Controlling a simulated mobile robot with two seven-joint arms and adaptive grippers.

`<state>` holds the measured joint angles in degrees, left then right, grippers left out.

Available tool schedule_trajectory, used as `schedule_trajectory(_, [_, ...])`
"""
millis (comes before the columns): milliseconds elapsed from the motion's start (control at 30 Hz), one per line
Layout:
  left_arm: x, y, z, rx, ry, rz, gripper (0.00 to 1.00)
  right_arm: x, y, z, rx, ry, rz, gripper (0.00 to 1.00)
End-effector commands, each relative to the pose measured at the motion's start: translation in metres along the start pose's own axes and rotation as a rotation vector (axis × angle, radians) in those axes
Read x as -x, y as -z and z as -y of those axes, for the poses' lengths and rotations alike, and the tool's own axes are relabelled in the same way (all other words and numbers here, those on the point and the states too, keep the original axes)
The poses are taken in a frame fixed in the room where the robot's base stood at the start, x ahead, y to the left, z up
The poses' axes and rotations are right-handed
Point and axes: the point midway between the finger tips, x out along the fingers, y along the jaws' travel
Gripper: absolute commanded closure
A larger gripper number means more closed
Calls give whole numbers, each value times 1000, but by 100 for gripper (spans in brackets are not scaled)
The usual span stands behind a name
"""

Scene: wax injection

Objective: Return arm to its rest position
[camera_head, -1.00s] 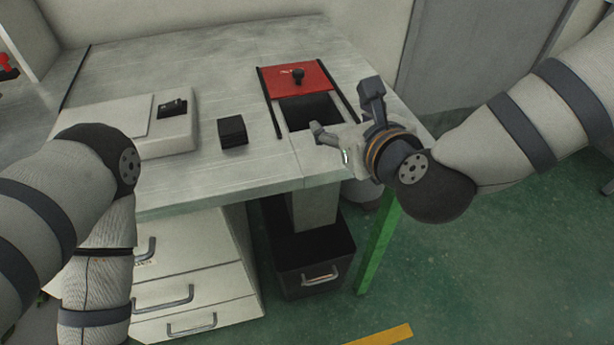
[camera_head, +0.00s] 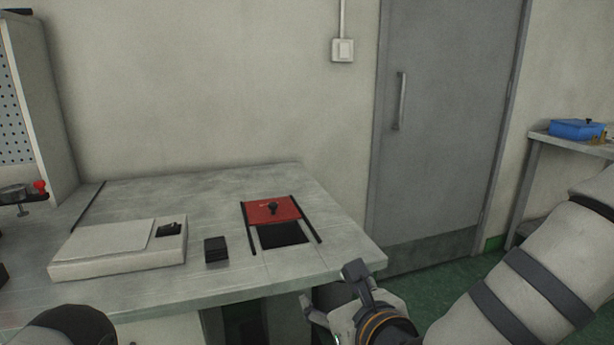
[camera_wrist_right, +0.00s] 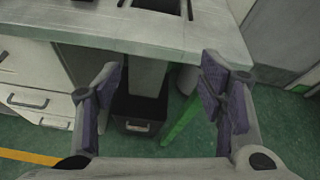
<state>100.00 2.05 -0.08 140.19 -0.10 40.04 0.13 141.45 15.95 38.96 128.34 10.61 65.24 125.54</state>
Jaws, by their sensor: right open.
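My right gripper (camera_head: 335,290) is at the bottom of the head view, in front of the table's front right part. Its two fingers are spread apart. In the right wrist view (camera_wrist_right: 165,95) nothing lies between the purple finger pads. Its arm comes in from the right. Of my left arm only a dark rounded joint shows at the bottom left of the head view; the left gripper is not in view.
The grey table (camera_head: 300,185) holds a red sliding lid (camera_head: 272,210) beside a dark opening, a black block (camera_head: 216,250) and a white flat device (camera_head: 120,262). Below stands a dark bin (camera_wrist_right: 140,112). A grey door (camera_head: 440,120) and a blue box (camera_head: 577,129) are at right.

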Motion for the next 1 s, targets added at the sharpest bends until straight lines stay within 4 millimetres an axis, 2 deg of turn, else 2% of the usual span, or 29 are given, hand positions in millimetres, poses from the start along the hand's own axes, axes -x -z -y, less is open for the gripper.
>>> schedule_trajectory(33, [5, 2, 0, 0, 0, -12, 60, 5, 38, -8, 144, -39, -86, 37])
schedule_trajectory(167, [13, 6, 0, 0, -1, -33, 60, 27, 124, -22, 549, -182, -253, 37])
schedule_trajectory(200, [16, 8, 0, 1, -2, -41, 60, 38, 152, -27, 679, -246, -301, 37])
schedule_trajectory(267, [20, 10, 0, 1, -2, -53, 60, 60, 195, -33, 884, -364, -363, 37])
schedule_trajectory(300, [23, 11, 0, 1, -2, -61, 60, 79, 225, -37, 1027, -461, -400, 37])
schedule_trajectory(367, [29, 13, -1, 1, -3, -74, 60, 114, 268, -41, 1247, -636, -435, 37])
schedule_trajectory(400, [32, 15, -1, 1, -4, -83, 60, 141, 296, -43, 1393, -771, -444, 37])
schedule_trajectory(467, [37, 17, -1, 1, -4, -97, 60, 185, 333, -44, 1593, -991, -424, 37])
schedule_trajectory(500, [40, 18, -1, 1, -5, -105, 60, 213, 352, -43, 1707, -1136, -391, 37])
schedule_trajectory(600, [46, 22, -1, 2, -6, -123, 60, 275, 386, -40, 1907, -1454, -266, 37])
schedule_trajectory(700, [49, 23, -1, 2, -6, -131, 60, 315, 402, -36, 2003, -1662, -144, 37])
schedule_trajectory(800, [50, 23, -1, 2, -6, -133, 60, 331, 408, -34, 2038, -1748, -79, 37])
schedule_trajectory(1000, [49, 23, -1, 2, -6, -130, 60, 332, 409, -34, 2041, -1758, -70, 37])
